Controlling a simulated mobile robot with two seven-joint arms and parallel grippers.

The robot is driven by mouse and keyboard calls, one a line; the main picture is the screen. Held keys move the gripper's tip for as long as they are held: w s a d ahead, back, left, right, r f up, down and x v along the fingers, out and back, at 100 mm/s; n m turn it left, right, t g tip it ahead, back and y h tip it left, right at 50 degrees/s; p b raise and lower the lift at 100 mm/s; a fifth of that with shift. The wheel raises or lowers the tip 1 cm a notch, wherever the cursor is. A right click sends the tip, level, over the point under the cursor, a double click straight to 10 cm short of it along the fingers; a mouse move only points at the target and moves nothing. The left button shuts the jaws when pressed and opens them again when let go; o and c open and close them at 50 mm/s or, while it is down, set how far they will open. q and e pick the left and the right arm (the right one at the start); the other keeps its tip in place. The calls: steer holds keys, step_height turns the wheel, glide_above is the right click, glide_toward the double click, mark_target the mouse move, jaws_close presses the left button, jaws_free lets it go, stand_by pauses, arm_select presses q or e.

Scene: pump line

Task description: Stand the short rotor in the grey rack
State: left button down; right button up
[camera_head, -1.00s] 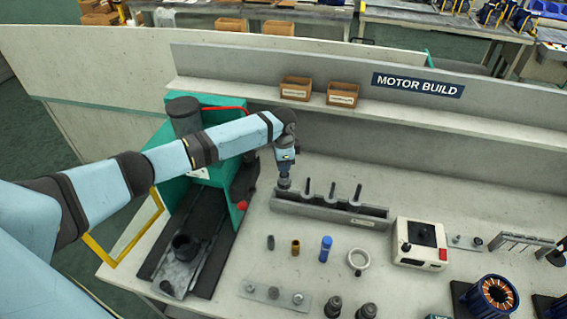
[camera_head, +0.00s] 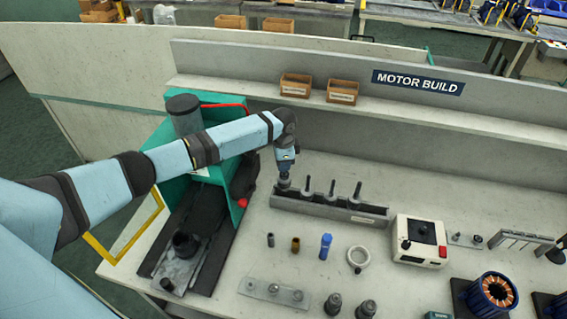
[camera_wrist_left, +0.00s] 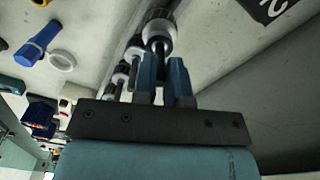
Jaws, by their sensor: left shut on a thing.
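The grey rack (camera_head: 325,212) is a long narrow trough on the bench, in the middle of the head view. My left gripper (camera_head: 285,172) points down over its left end, shut on the shaft of a rotor (camera_head: 284,184), which I take to be the short one. In the left wrist view the fingers (camera_wrist_left: 162,75) close around the shaft, with the rotor's round grey body (camera_wrist_left: 159,32) beyond them. The rotor is upright at the rack's left end; whether it touches the bottom is hidden. Three other rotors (camera_head: 331,190) stand in the rack to its right.
A green press (camera_head: 222,190) stands left of the rack, close to my left arm. A white box with a red button (camera_head: 420,243) stands at the right. In front lie small sleeves, a blue cylinder (camera_head: 325,246) and a pale ring (camera_head: 358,258). A shelf (camera_head: 400,112) runs behind.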

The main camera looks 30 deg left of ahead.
arm_select(q)
steer(key=shift+f, duration=0.6)
stand_by(0.6)
steer(key=c, duration=0.8)
jaws_free()
steer(key=shift+s+f, duration=0.15)
steer(key=shift+f, duration=0.05)
steer(key=shift+c, duration=0.2)
steer(key=shift+r, duration=3.1)
